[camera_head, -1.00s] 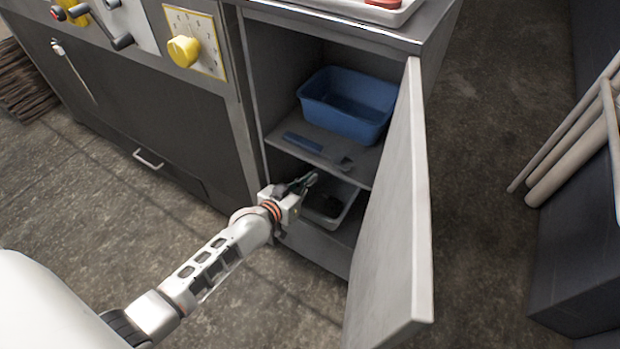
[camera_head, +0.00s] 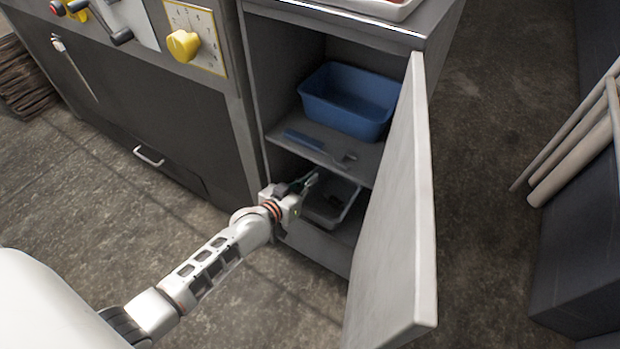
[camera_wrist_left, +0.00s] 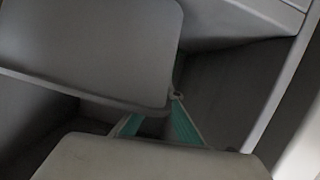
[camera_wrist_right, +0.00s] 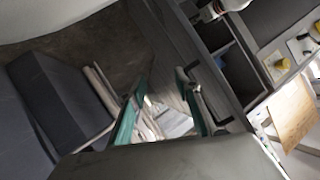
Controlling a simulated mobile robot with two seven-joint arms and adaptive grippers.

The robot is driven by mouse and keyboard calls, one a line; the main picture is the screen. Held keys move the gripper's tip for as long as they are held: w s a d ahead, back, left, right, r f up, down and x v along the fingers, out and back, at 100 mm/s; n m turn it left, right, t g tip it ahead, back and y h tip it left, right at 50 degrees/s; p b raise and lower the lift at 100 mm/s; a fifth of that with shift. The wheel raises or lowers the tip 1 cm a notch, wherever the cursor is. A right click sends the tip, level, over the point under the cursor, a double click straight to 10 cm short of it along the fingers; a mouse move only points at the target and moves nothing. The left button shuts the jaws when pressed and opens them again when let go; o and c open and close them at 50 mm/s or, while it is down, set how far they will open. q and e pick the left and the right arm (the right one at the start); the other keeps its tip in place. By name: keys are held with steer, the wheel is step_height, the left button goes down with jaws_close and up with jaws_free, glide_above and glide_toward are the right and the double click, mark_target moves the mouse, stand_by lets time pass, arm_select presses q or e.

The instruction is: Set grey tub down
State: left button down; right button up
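The grey tub (camera_head: 349,209) is in the lower compartment of the open cabinet, below the middle shelf. A small dark patch shows inside it. My left gripper (camera_head: 308,183) reaches into the compartment at the tub's left, near side. In the left wrist view the tub's wall and rim (camera_wrist_left: 95,50) fill the upper left. The green fingers (camera_wrist_left: 172,98) of my left gripper close in on the rim's corner, which partly hides one finger. Any gap under the tub is hidden. My right gripper (camera_wrist_right: 160,85) is open and empty in its wrist view, and outside the head view.
A blue tub (camera_head: 349,98) and a blue-handled tool (camera_head: 305,141) are on the middle shelf (camera_head: 367,160). The open cabinet door (camera_head: 396,220) stands close on the right. A tray (camera_head: 385,8) is on the cabinet top.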

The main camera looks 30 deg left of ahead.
arm_select(q)
steer(key=c, duration=2.2)
jaws_free()
